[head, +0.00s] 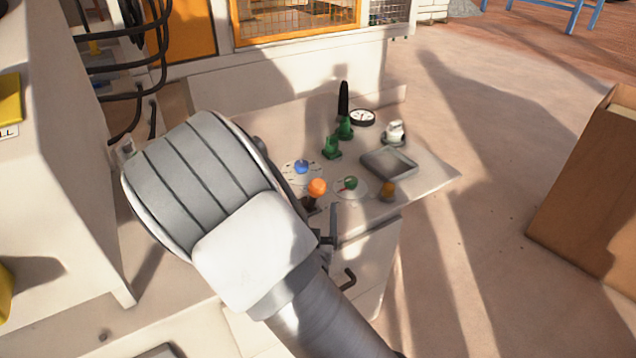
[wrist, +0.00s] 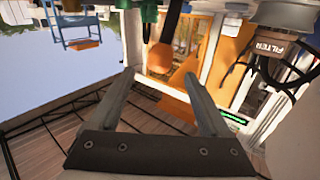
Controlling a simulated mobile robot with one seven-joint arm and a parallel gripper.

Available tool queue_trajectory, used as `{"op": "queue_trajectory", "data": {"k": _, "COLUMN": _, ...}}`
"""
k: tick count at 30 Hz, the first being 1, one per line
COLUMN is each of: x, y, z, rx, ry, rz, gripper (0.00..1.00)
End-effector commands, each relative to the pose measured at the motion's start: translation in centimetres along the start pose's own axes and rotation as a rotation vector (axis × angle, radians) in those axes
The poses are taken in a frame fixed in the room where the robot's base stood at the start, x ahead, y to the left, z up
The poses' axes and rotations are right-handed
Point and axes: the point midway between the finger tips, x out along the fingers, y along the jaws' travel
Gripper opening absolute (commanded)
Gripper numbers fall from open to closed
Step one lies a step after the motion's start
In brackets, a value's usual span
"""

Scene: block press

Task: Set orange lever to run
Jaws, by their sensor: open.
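The orange lever (head: 316,187) shows a round orange knob near the front edge of the control panel (head: 425,178) in the head view. Its dark base is partly hidden behind my arm, and I cannot read its setting. My gripper (wrist: 160,78) is open, with nothing between its fingers in the wrist view. In the head view its dark parts show just right of and below the knob, apparently apart from it. An orange rounded shape beyond the fingertips in the wrist view may be the knob.
A blue knob (head: 301,167) and a green knob (head: 350,184) on round dials flank the lever. A brown box (head: 592,200) is at right; floor between is clear.

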Motion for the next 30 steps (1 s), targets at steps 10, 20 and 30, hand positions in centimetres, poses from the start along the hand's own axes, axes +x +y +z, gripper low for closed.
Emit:
{"op": "queue_trajectory", "data": {"k": 10, "x": 7.5, "y": 0.1, "z": 0.2, "rx": 0.001, "ry": 0.001, "rz": 0.001, "gripper": 0.81}}
{"op": "queue_trajectory", "data": {"k": 20, "x": 10.9, "y": 0.0, "z": 0.1, "rx": 0.000, "ry": -0.001, "rz": 0.000, "gripper": 0.81}}
{"op": "queue_trajectory", "data": {"k": 30, "x": 11.1, "y": 0.0, "z": 0.0, "rx": 0.000, "ry": -0.002, "rz": -0.001, "gripper": 0.71}}
